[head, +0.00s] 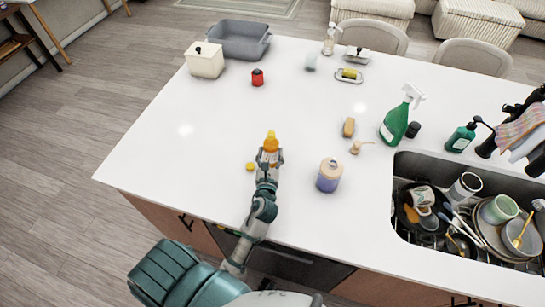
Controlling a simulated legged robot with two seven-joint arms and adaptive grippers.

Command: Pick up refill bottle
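An orange bottle with a yellow top (271,142), which looks like the refill bottle, stands upright on the white island counter near its front edge. My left gripper (269,157) is at the bottle's near side, and the bottle's lower part shows between or just beyond the fingers. The fingers are too small and overlapped to tell whether they are closed on it. A small yellow cap (250,167) lies on the counter just left of the gripper. My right gripper is out of view.
A purple and peach jar (329,177) stands to the right, with a pump head (358,147) and sponge (348,127) beyond. A green spray bottle (395,122) stands by the sink (402,160), full of dishes. A red can (257,78), white canister (205,61) and grey tub (240,40) stand at the back.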

